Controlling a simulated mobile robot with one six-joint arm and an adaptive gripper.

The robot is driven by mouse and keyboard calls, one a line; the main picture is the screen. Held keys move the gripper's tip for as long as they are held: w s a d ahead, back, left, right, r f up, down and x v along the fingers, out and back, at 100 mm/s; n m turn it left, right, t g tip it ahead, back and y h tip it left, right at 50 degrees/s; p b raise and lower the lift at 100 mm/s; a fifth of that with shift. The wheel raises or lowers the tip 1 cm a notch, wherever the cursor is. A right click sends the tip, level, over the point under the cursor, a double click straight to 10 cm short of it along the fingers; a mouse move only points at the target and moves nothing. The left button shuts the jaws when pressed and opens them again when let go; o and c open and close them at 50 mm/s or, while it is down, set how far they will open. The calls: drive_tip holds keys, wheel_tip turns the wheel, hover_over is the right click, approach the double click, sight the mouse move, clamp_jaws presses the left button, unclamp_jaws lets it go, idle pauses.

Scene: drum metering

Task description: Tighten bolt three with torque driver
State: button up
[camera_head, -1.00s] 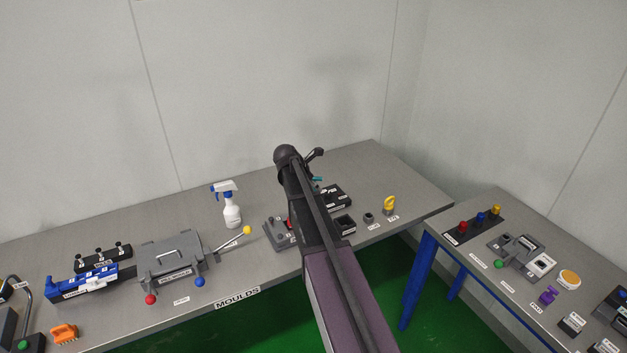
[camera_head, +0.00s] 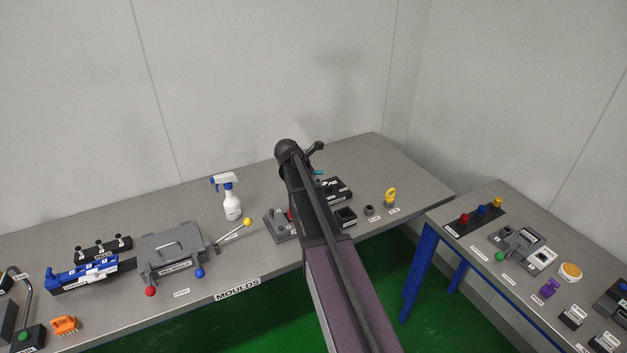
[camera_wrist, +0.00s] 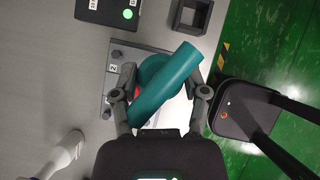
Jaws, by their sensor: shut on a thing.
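The teal torque driver (camera_wrist: 170,82) is between the fingers of my gripper (camera_wrist: 160,95) in the wrist view. My gripper is shut on it, and it slants up to the right. Below it lies a grey bolt plate (camera_wrist: 116,75) with dark bolt heads at its left corners and a label that reads 2. A bit of red shows beside the driver. The driver hides the plate's middle and right, so bolt three and the driver's tip cannot be made out. In the head view the plate (camera_head: 273,222) is partly behind my arm, and my gripper is mostly hidden.
A black box (camera_wrist: 112,10) with a green light and an open black holder (camera_wrist: 190,17) lie close by. A spray bottle (camera_head: 230,200) stands left of the plate. A grey mould (camera_head: 170,250) with a yellow-knobbed lever is further left. A second table (camera_head: 470,245) is at right.

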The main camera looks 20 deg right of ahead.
drive_tip(key=shift+f+b, duration=1.8)
drive_tip(key=shift+f, duration=0.25)
drive_tip(key=shift+f+b, duration=0.95)
drive_tip(key=shift+b, duration=0.05)
idle(3.4)
drive_tip(key=shift+r, duration=0.15)
idle(0.3)
drive_tip(key=shift+r+p, duration=2.35)
drive_tip(key=shift+p, duration=0.2)
